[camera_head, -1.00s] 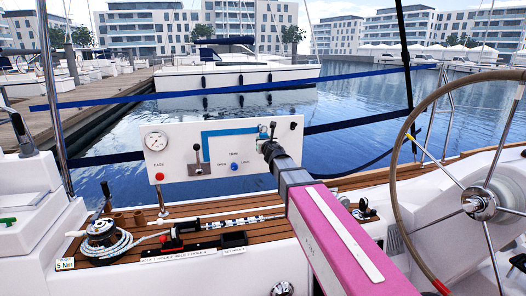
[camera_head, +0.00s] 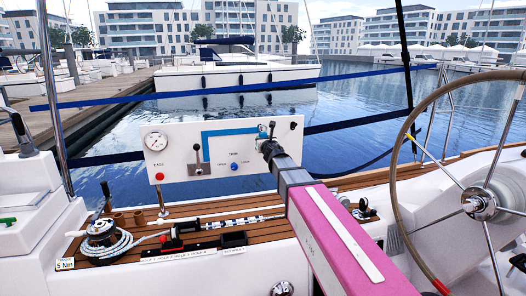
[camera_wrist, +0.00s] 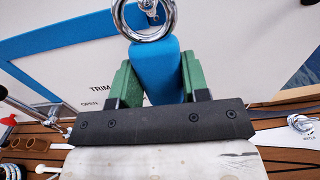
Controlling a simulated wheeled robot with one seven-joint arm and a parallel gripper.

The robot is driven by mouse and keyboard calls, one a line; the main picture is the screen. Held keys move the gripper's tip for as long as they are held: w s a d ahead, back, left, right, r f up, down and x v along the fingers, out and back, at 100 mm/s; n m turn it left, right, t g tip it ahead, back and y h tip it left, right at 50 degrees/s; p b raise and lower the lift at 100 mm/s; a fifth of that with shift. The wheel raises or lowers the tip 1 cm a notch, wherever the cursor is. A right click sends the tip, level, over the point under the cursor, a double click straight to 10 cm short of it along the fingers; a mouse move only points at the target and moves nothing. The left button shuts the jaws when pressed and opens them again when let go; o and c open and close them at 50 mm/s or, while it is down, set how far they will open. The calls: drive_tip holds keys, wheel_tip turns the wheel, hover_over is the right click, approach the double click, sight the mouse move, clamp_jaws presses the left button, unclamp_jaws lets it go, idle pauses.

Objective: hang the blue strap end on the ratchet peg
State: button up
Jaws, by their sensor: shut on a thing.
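The blue strap end (camera_wrist: 168,68) stands upright between the green fingers of my gripper (camera_wrist: 161,82) in the wrist view. My gripper is shut on it. A chrome ring (camera_wrist: 134,35) is at the top of the strap end. A small metal fitting (camera_wrist: 149,8), perhaps the ratchet peg, shows inside the ring's outline. I cannot tell whether the ring is around it or only in front of it. In the head view my gripper (camera_head: 267,146) is at the right part of the white panel (camera_head: 215,172), and the strap end there is too small to make out.
The panel carries a gauge (camera_head: 156,141), a lever (camera_head: 197,154) and a blue knob (camera_head: 234,166). A winch with rope (camera_head: 104,240) and a black tray (camera_head: 233,239) are on the deck below. The steering wheel (camera_head: 397,173) stands at the right.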

drive_tip(key=shift+x, duration=1.5)
idle(0.9)
drive_tip(key=shift+w+a+f, duration=0.1)
drive_tip(key=shift+w+f, duration=0.35)
drive_tip(key=shift+w, duration=0.05)
idle(0.6)
drive_tip(key=shift+w+f, duration=0.15)
drive_tip(key=shift+f, duration=0.3)
idle(1.1)
drive_tip(key=o, duration=1.3)
